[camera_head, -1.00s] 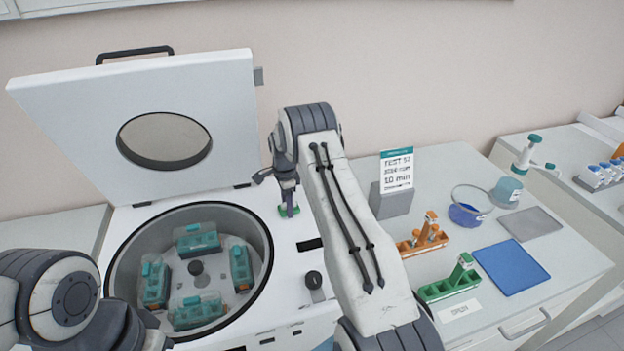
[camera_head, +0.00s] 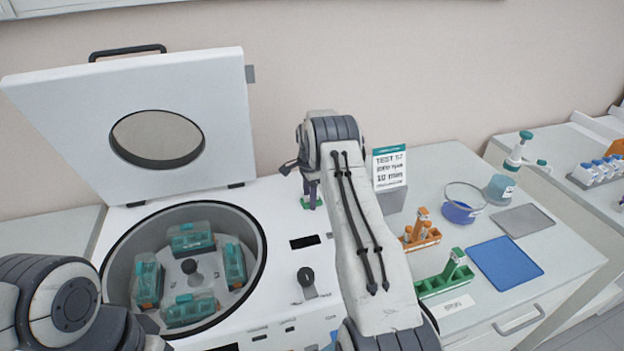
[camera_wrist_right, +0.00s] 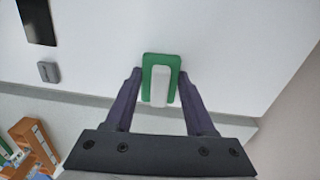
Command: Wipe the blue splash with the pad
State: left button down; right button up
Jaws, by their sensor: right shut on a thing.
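My right gripper (camera_head: 312,185) points down over the white top of the centrifuge (camera_head: 285,225), right of its open bowl. It is shut on the pad (camera_head: 312,203), a green block with a white grip. In the right wrist view the pad (camera_wrist_right: 149,65) sits between the two dark fingers of the right gripper (camera_wrist_right: 160,78). The pad looks to be at the surface, but contact is hard to tell. I see no blue splash on the white top; the pad and arm may hide some of it. My left gripper is out of view; only my left arm shows.
The raised lid (camera_head: 140,130) stands behind the bowl. A black display (camera_head: 305,242) and knob (camera_head: 306,278) are near the pad.

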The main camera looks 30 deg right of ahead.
jog(key=r, duration=0.1)
jog(key=r+p, duration=0.1)
jog(key=shift+d+r, duration=0.25)
jog(key=shift+r, duration=0.1)
jog(key=shift+s+a+r+p, duration=0.1)
jog(key=shift+a+r+p, duration=0.05)
jog(key=shift+r+p, duration=1.6)
jog(key=shift+r, duration=1.05)
jog(key=shift+f, duration=0.1)
